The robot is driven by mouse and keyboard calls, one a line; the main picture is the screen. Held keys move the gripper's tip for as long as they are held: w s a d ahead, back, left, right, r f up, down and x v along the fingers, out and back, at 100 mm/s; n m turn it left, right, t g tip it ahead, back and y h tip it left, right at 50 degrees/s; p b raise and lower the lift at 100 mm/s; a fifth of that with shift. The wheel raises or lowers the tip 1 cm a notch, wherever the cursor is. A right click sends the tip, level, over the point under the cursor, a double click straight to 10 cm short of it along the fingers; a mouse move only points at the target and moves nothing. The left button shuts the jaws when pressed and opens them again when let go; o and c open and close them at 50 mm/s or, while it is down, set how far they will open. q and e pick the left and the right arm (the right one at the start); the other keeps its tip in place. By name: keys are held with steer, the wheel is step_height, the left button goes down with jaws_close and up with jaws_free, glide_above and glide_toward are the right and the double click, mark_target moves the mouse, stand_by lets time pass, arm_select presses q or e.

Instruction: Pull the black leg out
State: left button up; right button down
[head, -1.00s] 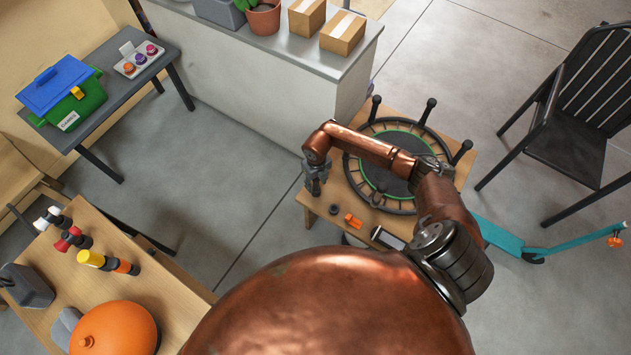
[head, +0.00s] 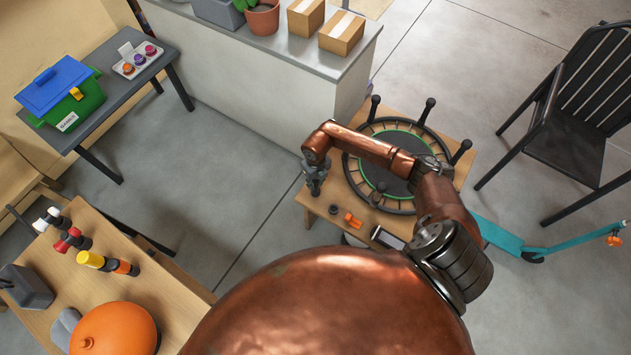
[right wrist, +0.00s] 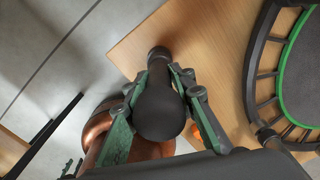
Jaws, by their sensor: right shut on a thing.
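The round trampoline (head: 357,188) lies with its legs upward on a wooden table, with a green ring around its dark mat. Several black legs stand up from its rim, one of them at the back right (head: 428,108). My right gripper (head: 314,188) is over the table's left corner, left of the trampoline. In the right wrist view it is shut on a black leg (right wrist: 160,108) with a rounded end, between its greenish fingers. The held leg appears apart from the trampoline frame (right wrist: 256,75).
A white counter (head: 300,100) stands behind, a black chair (head: 570,130) at right. The floor left of the table is clear.

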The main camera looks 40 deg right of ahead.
arm_select(q)
steer(key=shift+w+r+p, duration=0.25)
steer(key=shift+r+p, duration=0.25)
arm_select(e)
steer(key=shift+r, duration=0.65)
steer(key=shift+r+p, duration=1)
steer(key=shift+r, duration=0.4)
arm_select(q)
step_height(320, 180, up, 8)
steer(key=w+p, duration=0.2)
steer(key=p, duration=0.3)
steer(key=shift+w+f+t+p, duration=0.2)
steer(key=shift+w+t+p, duration=0.1)
steer(key=shift+w+p, duration=0.1)
arm_select(e)
steer(key=shift+r, duration=4.1)
